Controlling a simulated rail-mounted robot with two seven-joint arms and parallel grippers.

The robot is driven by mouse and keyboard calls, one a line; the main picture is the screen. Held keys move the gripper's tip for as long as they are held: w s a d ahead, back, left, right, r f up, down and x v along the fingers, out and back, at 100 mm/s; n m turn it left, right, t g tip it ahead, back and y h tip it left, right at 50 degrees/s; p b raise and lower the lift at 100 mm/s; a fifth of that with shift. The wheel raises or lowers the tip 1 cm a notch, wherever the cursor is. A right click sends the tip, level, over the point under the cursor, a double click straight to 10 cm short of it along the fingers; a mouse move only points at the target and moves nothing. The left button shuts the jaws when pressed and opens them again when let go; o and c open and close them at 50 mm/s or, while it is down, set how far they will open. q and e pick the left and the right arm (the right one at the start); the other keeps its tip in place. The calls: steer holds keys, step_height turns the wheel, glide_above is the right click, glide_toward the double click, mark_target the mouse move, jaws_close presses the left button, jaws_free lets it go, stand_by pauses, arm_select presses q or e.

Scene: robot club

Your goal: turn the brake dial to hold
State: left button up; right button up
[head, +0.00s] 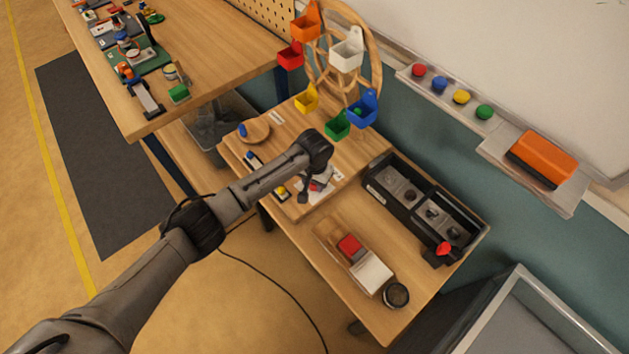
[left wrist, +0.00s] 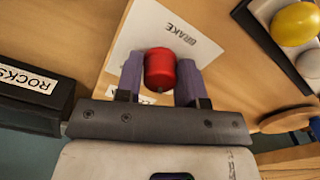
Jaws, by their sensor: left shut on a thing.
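The red brake dial (left wrist: 160,69) stands on a white plate (left wrist: 137,40) marked BRAKE in the left wrist view. My left gripper (left wrist: 160,82) is shut on the dial, with one purple finger against each side. A second label on the plate is mostly hidden by a finger, so I cannot read the dial's setting. In the head view my left gripper (head: 311,191) reaches down to the plate on the wooden bench, and a little red of the dial shows beside it. My right gripper is not in view.
A wooden wheel (head: 378,62) with several coloured buckets stands behind. A black divided tray (head: 408,212) lies to the right. A block with a red piece (head: 349,246) and a dark round cup (head: 396,295) stand nearer the front.

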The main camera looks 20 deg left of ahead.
arm_select(q)
steer(key=shift+r+m+p, duration=0.2)
steer(key=shift+m+p, duration=0.85)
steer(key=shift+m, duration=0.05)
steer(key=m+p, duration=0.2)
steer(key=m, duration=0.1)
steer(key=shift+m, duration=0.3)
steer(key=m+p, duration=0.1)
steer(key=m, duration=0.3)
steer(key=shift+f, duration=0.15)
steer(key=m, duration=0.3)
steer(key=shift+p, duration=0.4)
steer(key=shift+m, duration=0.5)
steer(key=o, duration=0.9)
